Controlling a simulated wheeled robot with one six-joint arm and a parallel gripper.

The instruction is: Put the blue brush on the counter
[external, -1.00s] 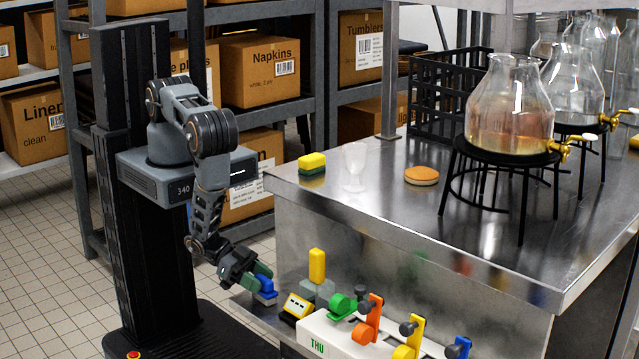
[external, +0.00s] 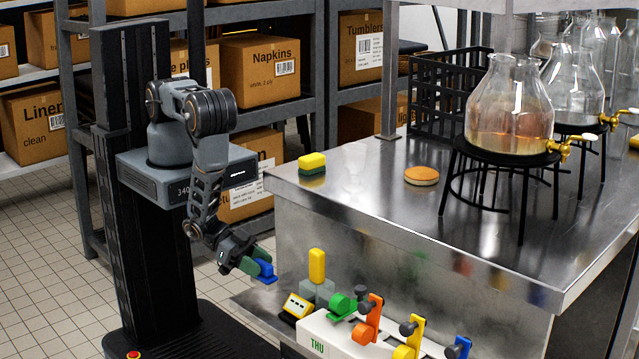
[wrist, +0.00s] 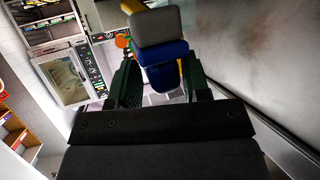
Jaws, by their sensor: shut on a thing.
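My gripper (external: 257,268) is shut on the blue brush (external: 266,271) and holds it in the air left of the counter, below the level of its top. In the wrist view the blue brush (wrist: 163,53) sits between the two green fingers of my gripper (wrist: 160,80), with a grey part on its far side. The metal counter (external: 400,215) has its top above and to the right of the brush.
A yellow-green sponge (external: 312,164) and a round orange-topped item (external: 421,176) are on the counter. Drink dispensers (external: 508,110) stand farther back. A low shelf holds a yellow upright item (external: 317,266) and a white unit with coloured levers (external: 345,335). The counter's front-middle is clear.

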